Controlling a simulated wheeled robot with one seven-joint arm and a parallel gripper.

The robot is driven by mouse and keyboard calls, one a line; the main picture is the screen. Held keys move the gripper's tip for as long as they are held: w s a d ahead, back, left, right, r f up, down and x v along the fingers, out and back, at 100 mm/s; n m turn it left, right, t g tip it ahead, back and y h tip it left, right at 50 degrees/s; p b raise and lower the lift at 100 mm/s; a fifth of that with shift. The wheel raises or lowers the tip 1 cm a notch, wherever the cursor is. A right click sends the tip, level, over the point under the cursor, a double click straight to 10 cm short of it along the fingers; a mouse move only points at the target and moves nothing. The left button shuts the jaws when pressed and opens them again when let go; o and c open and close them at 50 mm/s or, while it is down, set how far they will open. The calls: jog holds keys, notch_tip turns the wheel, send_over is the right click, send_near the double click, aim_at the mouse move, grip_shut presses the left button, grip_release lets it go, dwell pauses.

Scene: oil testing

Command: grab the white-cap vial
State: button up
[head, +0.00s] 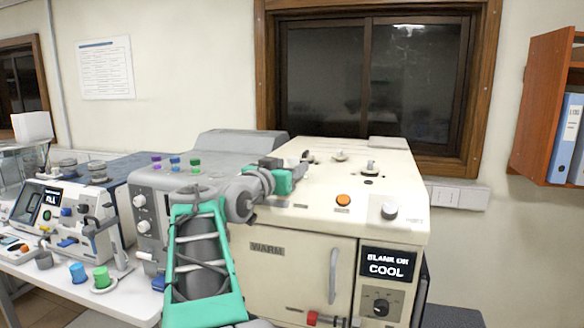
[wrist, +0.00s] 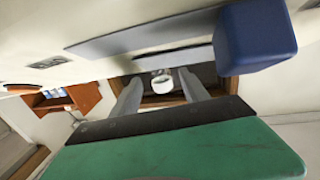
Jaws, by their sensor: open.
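In the wrist view, a small round white-topped piece (wrist: 162,84), which looks like the white cap, shows between the two grey fingers of my gripper (wrist: 159,80). The fingers are spread, with a visible space on both sides of it. The vial's body is hidden. In the head view, my gripper (head: 304,160) is above the rear left of the cream machine's top. A small white piece (head: 340,156) and a white-topped fitting (head: 371,167) stand to its right. I cannot tell which one is the vial.
The cream machine (head: 290,247) has an orange button (head: 343,199) and a knob (head: 389,210) on top. A grey machine (head: 155,190) with colored caps stands left. A blue block (wrist: 254,38) is near my gripper in the wrist view. A window (head: 375,80) is behind.

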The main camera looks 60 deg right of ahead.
aim_at(292, 165)
jog(key=d, duration=0.3)
jog(key=shift+w, duration=0.1)
jog(key=shift+c, duration=0.3)
grip_shut()
